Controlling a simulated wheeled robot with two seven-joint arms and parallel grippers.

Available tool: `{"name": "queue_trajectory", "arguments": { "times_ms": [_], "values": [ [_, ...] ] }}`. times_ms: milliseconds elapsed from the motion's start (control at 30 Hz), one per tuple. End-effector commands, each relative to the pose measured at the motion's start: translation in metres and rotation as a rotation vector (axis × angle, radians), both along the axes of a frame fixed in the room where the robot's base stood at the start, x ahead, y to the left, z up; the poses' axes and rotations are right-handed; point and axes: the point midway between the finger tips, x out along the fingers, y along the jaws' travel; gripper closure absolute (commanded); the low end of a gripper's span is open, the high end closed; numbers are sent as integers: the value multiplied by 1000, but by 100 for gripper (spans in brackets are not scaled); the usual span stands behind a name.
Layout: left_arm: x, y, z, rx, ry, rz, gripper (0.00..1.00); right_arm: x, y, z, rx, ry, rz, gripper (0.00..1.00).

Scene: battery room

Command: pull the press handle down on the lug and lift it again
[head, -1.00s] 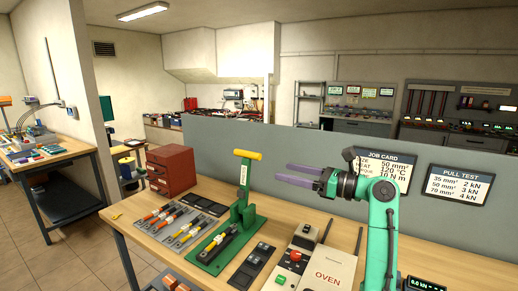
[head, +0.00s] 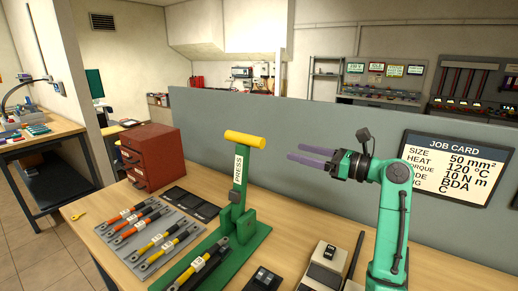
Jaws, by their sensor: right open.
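The press (head: 236,215) is a green lever stand marked PRESS on a green base plate, standing on the wooden bench. Its yellow handle (head: 245,139) is up at the top of the upright lever. A yellow cable with a lug (head: 200,265) lies along the base plate, its end toward the press foot; the lug itself is hard to make out. My right gripper (head: 308,154) is open and empty, its two purple fingers pointing left toward the handle, to the right of it with a gap between. My left gripper is not in view.
A grey tray (head: 114,252) with several orange and yellow cables lies left of the press. A red drawer cabinet (head: 151,158) stands behind it. A grey partition (head: 320,128) with a job card (head: 457,168) runs along the back. Dark pads (head: 190,203) lie between cabinet and press.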

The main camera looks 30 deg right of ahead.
Motion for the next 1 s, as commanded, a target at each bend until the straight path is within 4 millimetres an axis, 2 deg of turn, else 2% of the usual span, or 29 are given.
{"name": "queue_trajectory", "arguments": {
  "times_ms": [167, 500, 600, 733, 967, 1000],
  "values": [
    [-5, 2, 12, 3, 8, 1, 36, 21, 13, 4, 3, 2, 3, 28],
    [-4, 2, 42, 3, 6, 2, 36, 98, 58, 6, 3, 2, 3, 28],
    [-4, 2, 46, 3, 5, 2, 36, 114, 67, 5, 2, 0, 2, 28],
    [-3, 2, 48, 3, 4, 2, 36, 124, 73, 2, 2, 1, 0, 28],
    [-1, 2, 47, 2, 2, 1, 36, 125, 74, 1, 0, 0, 0, 28],
    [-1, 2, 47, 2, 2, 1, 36, 125, 73, 1, 0, 0, 0, 40]
  ]
}}
